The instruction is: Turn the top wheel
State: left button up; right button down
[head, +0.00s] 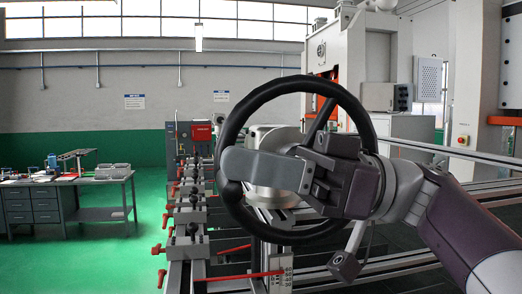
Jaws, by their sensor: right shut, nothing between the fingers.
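The wheel (247,107) is a large black ring standing upright in the middle of the head view, with a silver-grey hub (270,133) behind my gripper. My right gripper (232,166) comes in from the right across the front of the wheel. Its grey fingers are shut with nothing between them and point left. The fingertips overlap the left side of the rim in the picture; I cannot tell whether they touch it. The gripper and wrist hide part of the hub, the spokes and the right side of the rim. My left gripper is not in view.
Below and left of the wheel, a metal rail frame carries several clamps with black knobs (194,229) and red levers (240,276). A workbench (100,190) stands at the far left. A large white and orange machine (345,45) rises behind. The green floor (145,215) at left is open.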

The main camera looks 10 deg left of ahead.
jog(key=shift+a+f+h+p, duration=0.1)
jog(key=shift+f+h+p, duration=0.2)
jog(key=shift+f+h, duration=0.55)
jog(key=shift+f+t, duration=0.3)
jog(key=shift+f, duration=0.05)
dwell(0.8)
